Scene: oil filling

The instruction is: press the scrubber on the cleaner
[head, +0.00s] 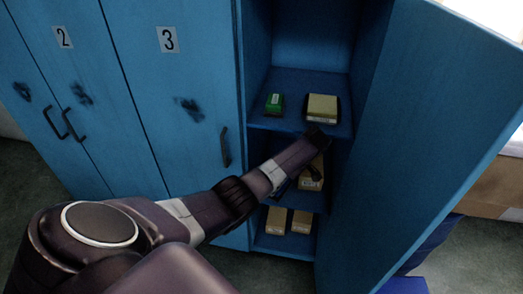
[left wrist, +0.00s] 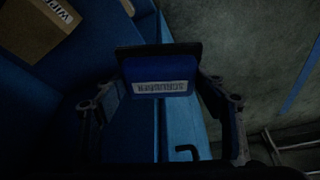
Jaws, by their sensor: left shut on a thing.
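A blue scrubber (left wrist: 161,62) with a dark top edge and a white label, seen upside down, sits between the fingers of my left gripper (left wrist: 160,90) in the left wrist view. The gripper is shut on it. In the head view my left arm reaches from the lower left to the open locker, and my left gripper (head: 312,180) is small and dark in front of the middle shelf. The scrubber cannot be made out clearly there. I cannot identify a cleaner in either view. My right gripper is not in view.
The open blue locker holds a green box (head: 275,103) and a tan box (head: 322,107) on its upper shelf, and boxes (head: 302,221) on its lower shelf. Its open door (head: 425,130) stands at the right. Closed door 3 (head: 165,90) is at the left.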

